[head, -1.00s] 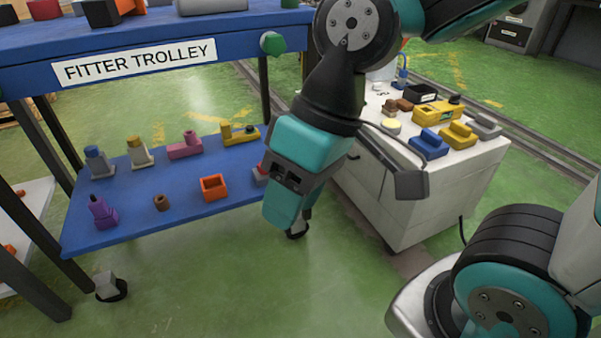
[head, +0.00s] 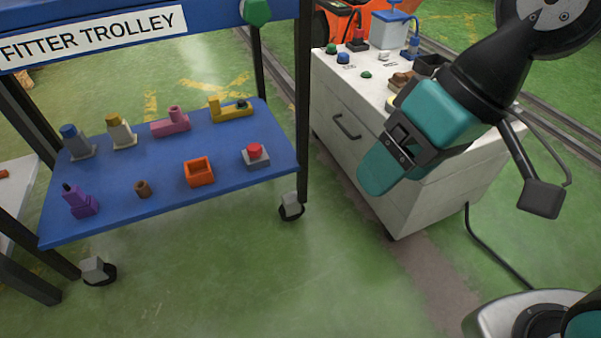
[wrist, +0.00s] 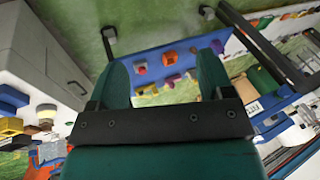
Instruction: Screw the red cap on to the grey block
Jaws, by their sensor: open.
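The red cap (head: 255,149) sits on top of the grey block (head: 257,163), at the right end of the trolley's blue lower shelf. I cannot tell how tightly the cap is seated. Both show small in the wrist view, the cap (wrist: 141,64) and the block (wrist: 141,71) between my fingers and well beyond them. My gripper (wrist: 163,62) is open and empty. In the head view my gripper (head: 382,172) is in front of the white cabinet, to the right of the block and apart from it.
The blue lower shelf (head: 190,208) also holds an orange open box (head: 199,172), a brown ring (head: 143,189) and several coloured pieces. A black trolley leg (head: 303,110) stands between the shelf and the white cabinet (head: 345,160). Green floor is clear in front.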

